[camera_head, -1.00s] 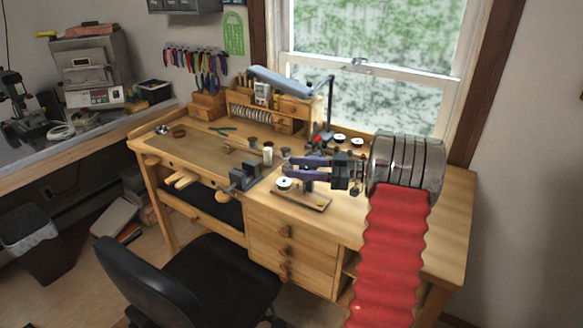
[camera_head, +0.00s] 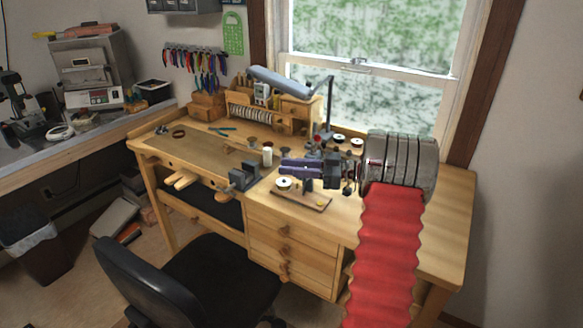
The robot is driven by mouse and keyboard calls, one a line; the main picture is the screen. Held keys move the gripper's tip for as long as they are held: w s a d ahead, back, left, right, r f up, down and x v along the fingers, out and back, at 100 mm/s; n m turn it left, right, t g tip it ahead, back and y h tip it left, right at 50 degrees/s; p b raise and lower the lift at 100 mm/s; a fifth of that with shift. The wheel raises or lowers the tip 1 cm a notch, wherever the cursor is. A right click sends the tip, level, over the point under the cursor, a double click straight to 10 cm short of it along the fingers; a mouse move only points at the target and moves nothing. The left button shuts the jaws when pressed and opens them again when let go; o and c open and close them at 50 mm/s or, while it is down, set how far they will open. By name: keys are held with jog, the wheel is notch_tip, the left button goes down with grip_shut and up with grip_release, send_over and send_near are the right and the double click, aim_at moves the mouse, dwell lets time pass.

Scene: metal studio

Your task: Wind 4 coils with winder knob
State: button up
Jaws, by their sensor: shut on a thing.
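The winder has a flat wooden base (camera_head: 315,201) on the front right of the workbench. A white spool (camera_head: 284,184) sits at its left, and a small dark post (camera_head: 308,185) stands near its middle. My gripper (camera_head: 290,164), with purple fingers, reaches in from the right above the post. Its fingers are closed together where the top of the winder is. The knob itself is hidden by the fingers, and its exact contact with them is too small to see.
A dark vise (camera_head: 243,177) is on the bench's front edge, left of the winder. A white cylinder (camera_head: 267,156) stands behind it. More spools (camera_head: 339,138) lie near the window, by a desk lamp (camera_head: 283,82). A black chair (camera_head: 215,283) is in front.

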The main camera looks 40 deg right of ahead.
aim_at(303, 164)
jog(key=shift+c, duration=1)
jog(key=shift+d+m+t+h, duration=0.1)
jog(key=shift+m+t+h, duration=0.2)
jog(key=shift+h, duration=0.1)
jog(key=m+t+h, duration=0.1)
jog(key=m+h, duration=0.1)
jog(key=h, duration=0.1)
jog(key=d+m+t+h, duration=0.1)
jog(key=m+t+h, duration=0.1)
jog(key=h, duration=0.1)
jog(key=w+d+m+t+h, duration=0.1)
jog(key=m+h, duration=0.2)
jog(key=h, duration=0.1)
jog(key=shift+d+m+h, duration=0.3)
jog(key=shift+m+h, duration=0.6)
jog(key=shift+h, duration=0.5)
jog(key=shift+d+m+h, duration=0.25)
jog(key=shift+m+h, duration=0.65)
jog(key=shift+h, duration=0.5)
jog(key=shift+s+d+m+g+h, duration=0.1)
jog(key=shift+d+m+g+h, duration=0.2)
jog(key=shift+m+h, duration=0.45)
jog(key=shift+s+d+m+g+h, duration=0.15)
jog(key=shift+m+g+h, duration=0.25)
jog(key=shift+h, duration=0.65)
jog(key=shift+d+r+m, duration=0.1)
jog(key=shift+d+m, duration=0.05)
jog(key=shift+m, duration=0.1)
jog(key=o, duration=1)
